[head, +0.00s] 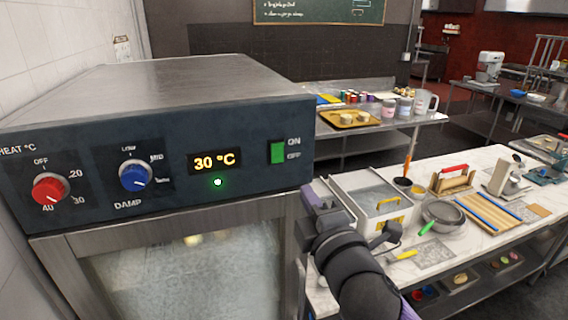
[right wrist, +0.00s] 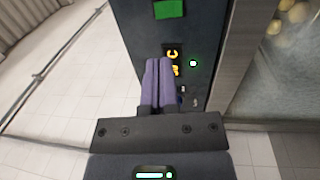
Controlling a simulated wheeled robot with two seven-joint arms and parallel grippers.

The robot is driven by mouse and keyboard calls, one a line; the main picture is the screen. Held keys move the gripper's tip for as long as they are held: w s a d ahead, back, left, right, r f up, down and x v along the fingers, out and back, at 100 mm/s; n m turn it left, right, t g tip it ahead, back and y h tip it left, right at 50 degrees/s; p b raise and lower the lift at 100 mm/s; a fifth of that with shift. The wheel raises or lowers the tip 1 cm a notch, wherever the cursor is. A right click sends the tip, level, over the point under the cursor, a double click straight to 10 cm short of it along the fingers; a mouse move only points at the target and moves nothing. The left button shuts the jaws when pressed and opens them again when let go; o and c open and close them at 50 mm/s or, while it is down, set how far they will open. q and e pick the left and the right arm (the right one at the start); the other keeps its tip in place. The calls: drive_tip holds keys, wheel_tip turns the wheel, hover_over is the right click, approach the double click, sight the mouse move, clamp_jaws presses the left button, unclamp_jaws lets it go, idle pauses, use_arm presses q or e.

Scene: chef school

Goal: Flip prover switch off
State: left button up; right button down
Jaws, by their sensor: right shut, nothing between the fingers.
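The prover (head: 240,105) stands at the left with a dark control panel. Its green rocker switch (head: 277,152) sits at the panel's right end, beside the labels ON above and OFF below. The display (head: 214,162) reads 30 °C and a green lamp (head: 218,182) is lit under it. My right gripper (head: 318,197) is shut and empty, just right of and below the switch, apart from it in the picture. In the right wrist view its purple fingers (right wrist: 159,62) point toward the panel, with the green switch (right wrist: 169,9) beyond the tips. My left gripper is out of view.
A red HEAT knob (head: 49,191) and a blue DAMP knob (head: 135,176) sit left of the display. The glass door (head: 185,270) is below the panel.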

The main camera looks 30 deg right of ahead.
sight(280, 148)
use_arm(q)
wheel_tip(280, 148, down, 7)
drive_tip(key=b, duration=0.5)
use_arm(e)
drive_tip(key=p+x, duration=0.3)
drive_tip(key=x, duration=0.8)
drive_tip(key=shift+w+r+p, duration=0.1)
drive_tip(key=shift+w+p, duration=0.1)
drive_tip(key=shift+p, duration=0.1)
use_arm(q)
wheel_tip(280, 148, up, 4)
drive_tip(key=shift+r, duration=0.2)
use_arm(e)
drive_tip(key=shift+w+d, duration=0.15)
drive_tip(key=shift+w, duration=0.3)
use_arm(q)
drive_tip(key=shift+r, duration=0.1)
use_arm(e)
drive_tip(key=shift+r+p, duration=0.1)
drive_tip(key=shift+p, duration=0.25)
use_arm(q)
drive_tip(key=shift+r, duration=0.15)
use_arm(e)
drive_tip(key=shift+w, duration=0.1)
drive_tip(key=shift+d, duration=0.1)
